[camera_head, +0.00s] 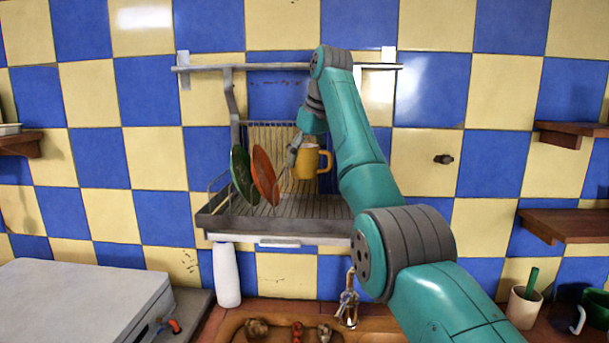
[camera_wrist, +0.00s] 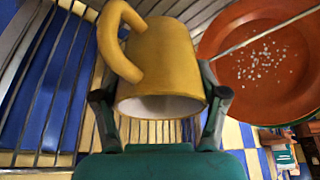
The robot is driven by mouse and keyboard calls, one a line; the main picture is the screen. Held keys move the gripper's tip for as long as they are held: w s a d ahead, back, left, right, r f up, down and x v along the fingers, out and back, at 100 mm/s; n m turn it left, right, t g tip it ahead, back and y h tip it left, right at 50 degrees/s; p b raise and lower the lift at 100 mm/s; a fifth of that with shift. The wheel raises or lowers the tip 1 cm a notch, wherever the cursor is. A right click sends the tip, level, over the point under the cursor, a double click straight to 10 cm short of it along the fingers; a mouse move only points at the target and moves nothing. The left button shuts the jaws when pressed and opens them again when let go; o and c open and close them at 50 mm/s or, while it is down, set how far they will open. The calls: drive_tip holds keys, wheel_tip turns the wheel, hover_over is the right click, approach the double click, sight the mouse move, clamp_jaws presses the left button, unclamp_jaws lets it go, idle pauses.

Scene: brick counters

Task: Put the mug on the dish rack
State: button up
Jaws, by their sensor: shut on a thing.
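The yellow mug (camera_head: 306,163) is in my gripper (camera_head: 295,150), above the slatted floor of the dish rack (camera_head: 230,222). It stands upright in the head view, with its handle to the right. In the wrist view the mug (camera_wrist: 165,60) sits between the two fingers of my gripper (camera_wrist: 160,110), which are shut on it. The rack hangs on the tiled wall. Whether the mug's base touches the rack floor is hard to tell; it looks a little above it.
An orange plate (camera_head: 265,175) and a green plate (camera_head: 242,174) stand in the rack, left of the mug. The orange plate (camera_wrist: 265,60) is close beside the mug in the wrist view. The rack floor right of the mug looks clear. A white bottle (camera_head: 227,275) stands below.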

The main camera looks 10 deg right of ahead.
sight(304, 173)
drive_tip(key=shift+f, duration=2.1)
drive_tip(key=shift+f, duration=0.15)
drive_tip(key=o, duration=1)
